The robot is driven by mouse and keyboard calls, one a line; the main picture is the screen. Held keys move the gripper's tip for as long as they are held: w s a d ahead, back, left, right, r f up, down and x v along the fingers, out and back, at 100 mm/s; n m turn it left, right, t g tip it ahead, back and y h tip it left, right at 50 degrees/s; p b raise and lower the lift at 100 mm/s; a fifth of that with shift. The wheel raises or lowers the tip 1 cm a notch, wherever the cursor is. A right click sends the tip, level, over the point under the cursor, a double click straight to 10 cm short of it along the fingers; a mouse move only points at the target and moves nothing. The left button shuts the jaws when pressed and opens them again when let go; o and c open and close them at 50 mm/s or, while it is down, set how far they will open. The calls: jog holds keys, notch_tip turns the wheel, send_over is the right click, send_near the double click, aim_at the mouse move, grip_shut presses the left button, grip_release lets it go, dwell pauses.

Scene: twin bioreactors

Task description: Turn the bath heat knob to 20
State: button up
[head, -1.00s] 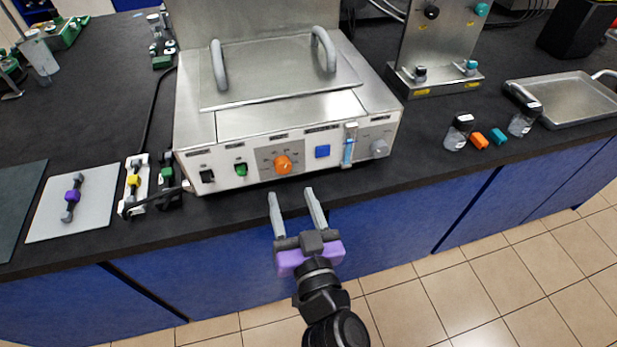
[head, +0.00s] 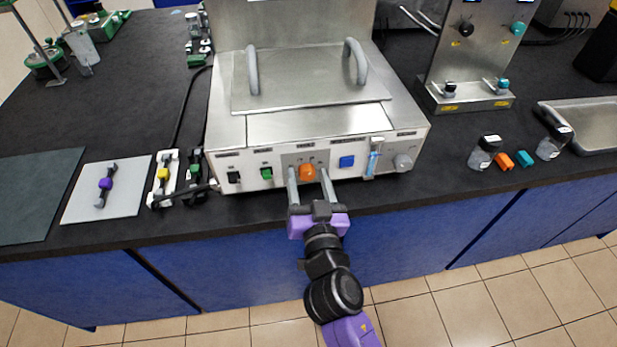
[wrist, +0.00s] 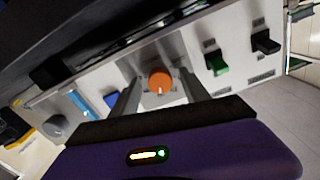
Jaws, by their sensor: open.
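The bath heat knob (head: 307,172) is an orange dial on the front panel of the steel water bath (head: 255,130). It also shows in the wrist view (wrist: 160,82), between my fingers, with a pale pointer mark on its lower part. The scale numbers around it are too small to read. My gripper (head: 308,174) is open, one finger on each side of the knob. It also shows in the wrist view (wrist: 160,90). I cannot tell whether the fingers touch the knob.
A green switch (head: 266,174) and a black switch (head: 234,177) are left of the knob. A blue button (head: 347,161), a flow tube (head: 373,160) and a grey knob (head: 403,161) are on the right. Jars and clamps stand on the dark bench on either side.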

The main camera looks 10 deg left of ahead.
jog(key=shift+c, duration=0.2)
grip_shut()
jog(key=shift+n, duration=0.3)
jog(key=n, duration=0.3)
jog(key=shift+n+b, duration=0.3)
jog(key=shift+n, duration=0.1)
jog(key=n, duration=0.4)
jog(key=shift+n, duration=0.3)
jog(key=n+p, duration=0.1)
jog(key=n, duration=0.3)
jog(key=shift+n+p, duration=0.45)
jog(key=shift+n, duration=1.95)
